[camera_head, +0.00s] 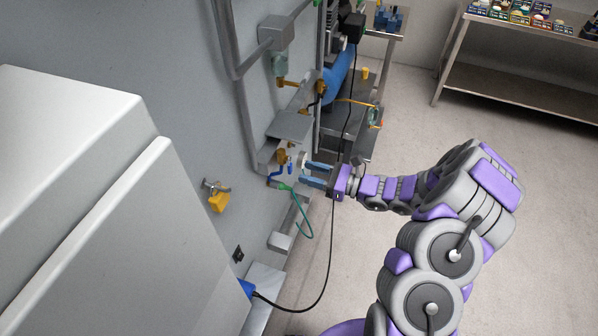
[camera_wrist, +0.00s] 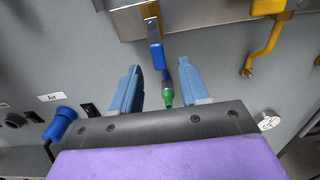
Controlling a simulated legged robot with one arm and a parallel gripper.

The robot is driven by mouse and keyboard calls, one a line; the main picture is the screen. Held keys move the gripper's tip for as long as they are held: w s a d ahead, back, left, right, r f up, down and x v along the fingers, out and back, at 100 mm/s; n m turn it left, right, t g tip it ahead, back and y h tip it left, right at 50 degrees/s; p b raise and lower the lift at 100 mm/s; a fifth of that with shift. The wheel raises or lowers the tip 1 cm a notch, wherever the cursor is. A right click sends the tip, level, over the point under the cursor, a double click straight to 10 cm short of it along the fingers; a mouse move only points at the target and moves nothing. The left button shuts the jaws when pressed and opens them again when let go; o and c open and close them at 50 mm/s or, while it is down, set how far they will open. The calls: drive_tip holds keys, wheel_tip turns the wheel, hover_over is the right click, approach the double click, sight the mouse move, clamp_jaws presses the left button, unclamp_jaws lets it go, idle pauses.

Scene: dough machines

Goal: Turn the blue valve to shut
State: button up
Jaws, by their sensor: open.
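The blue valve has a blue handle (camera_wrist: 156,55) that hangs down below a yellow fitting (camera_wrist: 151,22) in the wrist view. Its blue parts also show small in the head view (camera_head: 276,172), beside the wall. A green connector (camera_wrist: 168,97) sits below the handle, with a blue piece between them. My gripper (camera_wrist: 160,68) is open, with one blue finger to each side of the handle and connector. I see no finger touching the handle. In the head view my gripper (camera_head: 304,174) points left toward the wall, just right of the valve.
Another yellow valve (camera_wrist: 264,42) is at the upper right of the wrist view. A blue plug (camera_wrist: 61,126) is at the lower left. A yellow-handled tap (camera_head: 218,202) is on the wall, and a green hose (camera_head: 308,222) hangs under the valve. Open floor lies right of my arm.

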sight(290, 165)
drive_tip(key=shift+b+x, duration=0.3)
drive_tip(key=shift+x, duration=1.9)
drive_tip(key=shift+s, duration=0.15)
drive_tip(key=shift+c, duration=0.2)
drive_tip(key=shift+d, duration=0.1)
drive_tip(key=shift+c, duration=0.8)
clamp_jaws()
